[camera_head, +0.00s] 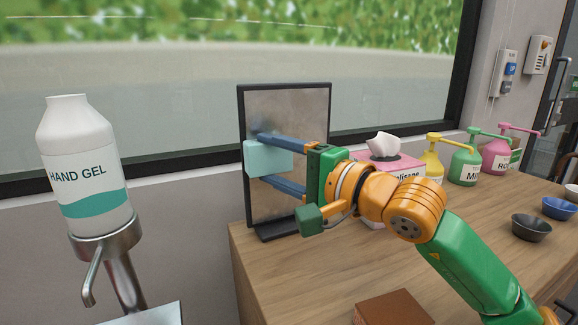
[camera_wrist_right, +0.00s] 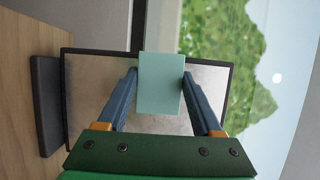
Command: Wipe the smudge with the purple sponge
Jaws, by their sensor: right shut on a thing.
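My right gripper (camera_head: 266,160) is shut on a pale teal block-shaped sponge (camera_head: 262,159). No purple sponge is in view. The sponge is in front of the upright, black-framed mirror (camera_head: 300,106), at its left half; I cannot tell whether it touches the glass. In the right wrist view the sponge (camera_wrist_right: 160,84) sits between the two blue fingers, over the mirror (camera_wrist_right: 95,85) and across one frame edge. A faint dark, bluish patch (camera_head: 263,126) shows on the glass above the sponge; I cannot tell whether it is the smudge or a reflection. My left gripper is out of view.
The mirror stands on the wooden counter (camera_head: 275,276). A pink tissue box (camera_head: 410,162) and yellow (camera_head: 434,158), green (camera_head: 465,165) and pink (camera_head: 496,155) pump bottles stand to the right, with bowls (camera_head: 531,228). A brown block (camera_head: 392,309) lies in front. Hand gel (camera_head: 82,165) stands left.

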